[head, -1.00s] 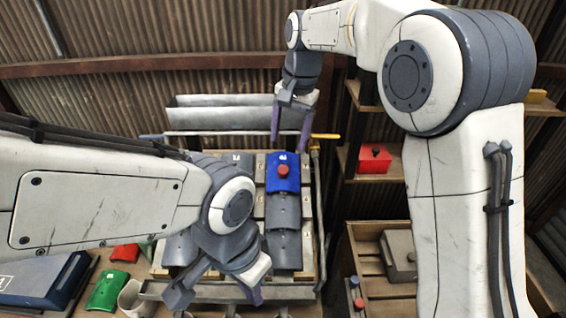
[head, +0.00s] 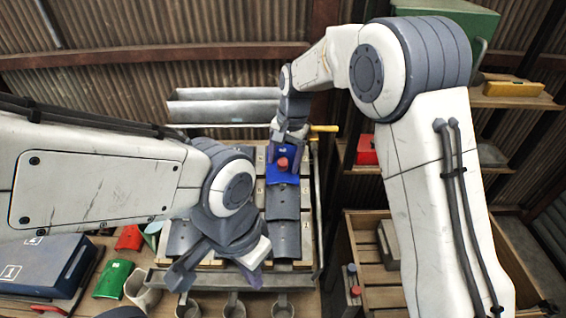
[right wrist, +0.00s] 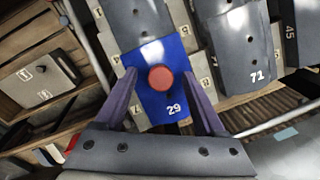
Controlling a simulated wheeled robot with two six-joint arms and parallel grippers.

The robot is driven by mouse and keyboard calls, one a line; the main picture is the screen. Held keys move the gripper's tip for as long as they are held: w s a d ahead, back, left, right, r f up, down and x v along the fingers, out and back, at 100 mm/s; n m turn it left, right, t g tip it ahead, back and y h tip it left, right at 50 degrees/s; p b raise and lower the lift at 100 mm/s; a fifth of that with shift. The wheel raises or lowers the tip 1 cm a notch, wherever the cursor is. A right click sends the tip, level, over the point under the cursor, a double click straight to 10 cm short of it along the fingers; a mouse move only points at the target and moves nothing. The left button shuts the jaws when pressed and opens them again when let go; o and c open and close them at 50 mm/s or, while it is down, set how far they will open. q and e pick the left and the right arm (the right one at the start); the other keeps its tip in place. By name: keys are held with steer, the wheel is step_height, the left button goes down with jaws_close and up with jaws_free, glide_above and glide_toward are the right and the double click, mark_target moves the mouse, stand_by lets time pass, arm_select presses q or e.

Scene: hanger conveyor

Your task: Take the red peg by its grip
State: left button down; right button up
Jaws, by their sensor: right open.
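The red peg (head: 282,164) has a round red head and stands on a blue curved plate (head: 280,178) near the top of the rack. In the right wrist view the red peg (right wrist: 161,78) is seen end-on above the number 29 on the blue plate (right wrist: 152,110). My right gripper (right wrist: 160,84) is open, with one purple finger on either side of the peg and gaps between. In the head view my right gripper (head: 283,148) is above the blue plate. My left gripper (head: 215,276) is open and empty over the rack's lower left.
Grey curved plates (head: 283,203) fill the rack beside and below the blue one. Several cups (head: 232,306) are at the front edge. A blue box (head: 45,268) lies at left; shelves with a red box (head: 367,150) and a wooden crate (head: 385,292) are at right.

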mark_target(282, 161)
jaws_close()
steer(key=shift+r, duration=0.5)
steer(key=r+b, duration=0.1)
steer(key=r, duration=0.2)
steer(key=shift+s+d+r+b, duration=0.1)
steer(key=shift+s+r+b, duration=0.15)
steer(key=shift+s+b, duration=0.15)
steer(key=s+d+r+b, duration=0.3)
steer(key=s+r, duration=0.3)
steer(key=s, duration=0.4)
steer(key=shift+d+r, duration=0.3)
steer(key=shift+d, duration=0.15)
